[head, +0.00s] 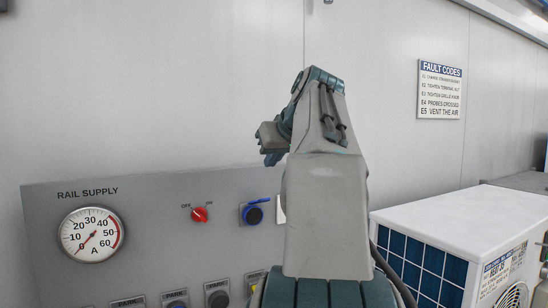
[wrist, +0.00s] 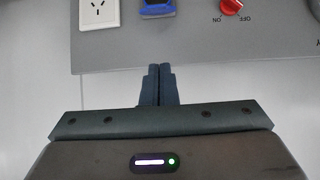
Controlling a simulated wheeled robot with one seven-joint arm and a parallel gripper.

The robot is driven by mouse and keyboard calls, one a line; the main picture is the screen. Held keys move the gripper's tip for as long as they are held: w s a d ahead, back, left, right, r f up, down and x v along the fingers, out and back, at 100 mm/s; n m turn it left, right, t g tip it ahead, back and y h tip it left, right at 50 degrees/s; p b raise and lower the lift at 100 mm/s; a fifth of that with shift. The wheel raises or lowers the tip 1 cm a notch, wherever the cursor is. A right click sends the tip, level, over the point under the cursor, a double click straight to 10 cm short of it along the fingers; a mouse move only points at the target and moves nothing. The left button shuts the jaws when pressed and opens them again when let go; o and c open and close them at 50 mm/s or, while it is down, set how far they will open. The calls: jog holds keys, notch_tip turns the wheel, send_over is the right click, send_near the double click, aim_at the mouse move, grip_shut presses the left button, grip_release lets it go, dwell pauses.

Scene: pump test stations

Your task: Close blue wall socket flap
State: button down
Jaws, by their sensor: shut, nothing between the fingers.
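The blue wall socket (head: 254,215) is on the grey panel, right of the red switch. Its blue flap (head: 259,201) stands out from the top edge, open, with the dark round socket face showing below it. In the wrist view the blue socket (wrist: 157,8) is cut off by the top edge, so the flap's angle cannot be told there. My gripper (wrist: 158,72) is shut and empty, pointing toward the panel and apart from the socket. In the head view my gripper (head: 272,157) is above the panel's top edge, higher than the socket.
The grey panel (head: 150,190) carries a round gauge (head: 92,234), a red switch (head: 200,215) and several PARK holders along the bottom. A white unit (head: 470,220) stands at right.

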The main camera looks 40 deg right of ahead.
send_over(259, 201)
jog(key=d, duration=0.2)
jog(key=f, duration=0.3)
jog(key=shift+w+f+p, duration=0.25)
jog(key=shift+f+p, duration=0.1)
jog(key=shift+s+a+f, duration=0.1)
jog(key=shift+s+f, duration=0.2)
jog(key=shift+f, duration=0.3)
jog(key=shift+s+a+f, duration=0.1)
jog(key=shift+s+f, duration=0.15)
jog(key=shift+f, duration=0.4)
jog(key=shift+s+a+f, duration=0.1)
jog(key=shift+s+f, duration=0.2)
jog(key=shift+f, duration=0.3)
jog(key=shift+f+b, duration=0.25)
jog(key=shift+b, duration=0.4)
jog(key=shift+s+f+t+b, duration=0.15)
jog(key=shift+t+b, duration=0.25)
jog(key=shift+b, duration=0.6)
